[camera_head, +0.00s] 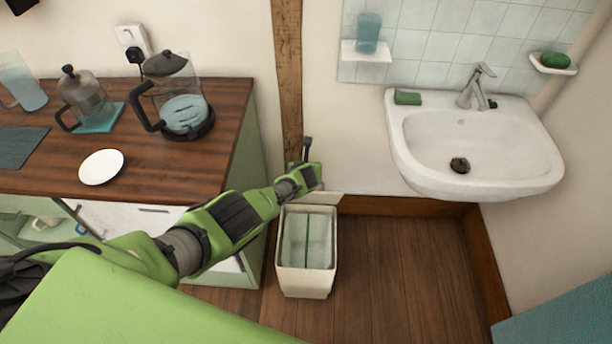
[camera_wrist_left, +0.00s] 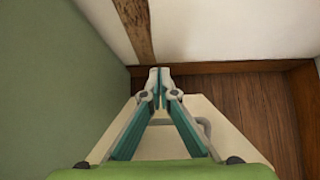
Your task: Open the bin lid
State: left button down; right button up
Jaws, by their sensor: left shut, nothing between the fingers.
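The cream bin (camera_head: 305,284) stands on the floor between the cabinet and the sink. Its top is open, and its pale grey-green inside (camera_head: 318,240) with a divider shows. The cream lid (camera_head: 320,198) stands raised at the bin's back edge. My left arm reaches over the cabinet's front to the bin's back, its wrist just above the lid. In the left wrist view my left gripper (camera_wrist_left: 159,80) is shut and empty, above a cream surface (camera_wrist_left: 185,142) that looks like the lid. Whether the fingers touch it I cannot tell. My right gripper is not in view.
The cabinet (camera_head: 251,190) is close on the bin's left, with a glass kettle (camera_head: 181,98), a French press (camera_head: 86,95) and a white plate (camera_head: 102,167) on top. A wall sink (camera_head: 475,150) hangs to the right. The wooden floor (camera_head: 410,265) right of the bin is clear.

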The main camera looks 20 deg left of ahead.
pick_arm(q)
jog(key=shift+v, duration=1.05)
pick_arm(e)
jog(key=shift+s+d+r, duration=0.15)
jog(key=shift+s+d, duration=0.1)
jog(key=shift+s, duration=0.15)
pick_arm(q)
jog(key=shift+s+d, duration=0.1)
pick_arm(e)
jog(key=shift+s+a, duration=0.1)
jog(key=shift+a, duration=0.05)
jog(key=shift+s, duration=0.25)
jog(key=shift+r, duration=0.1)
